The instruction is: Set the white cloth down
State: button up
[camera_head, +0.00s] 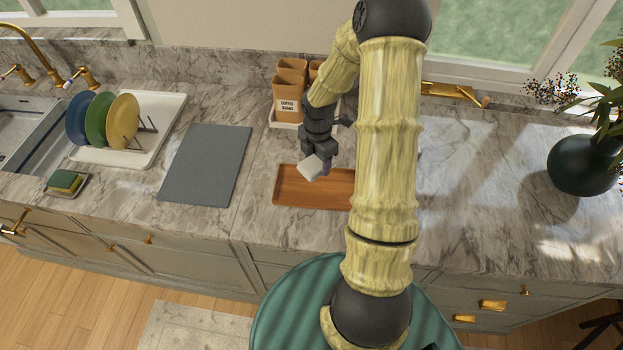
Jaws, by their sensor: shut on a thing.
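The white cloth (311,167) shows as a small pale folded block. My gripper (322,161) is shut on it, over the left part of a wooden tray (290,199). The cloth appears to be held above the tray's back edge, though its exact height is hard to tell. My arm hides the right side of the tray, and the fingertips are small and partly hidden.
A grey mat (206,165) lies left of the tray. Canisters (288,100) stand behind my gripper. A dish rack (150,130) with plates and a sponge (66,181) are farther left. A dark vase (583,165) stands right, with bare counter (470,200) before it.

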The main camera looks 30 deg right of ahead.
jog(key=shift+s, duration=0.15)
jog(key=p, duration=0.1)
send_over(317, 188)
jog(key=shift+f, duration=2.9)
jog(key=shift+f+p, duration=0.7)
jog(key=shift+f, duration=1.35)
jog(key=shift+f, duration=0.2)
jog(key=o, duration=0.9)
jog(key=shift+o, duration=0.2)
jog(key=shift+r, duration=0.1)
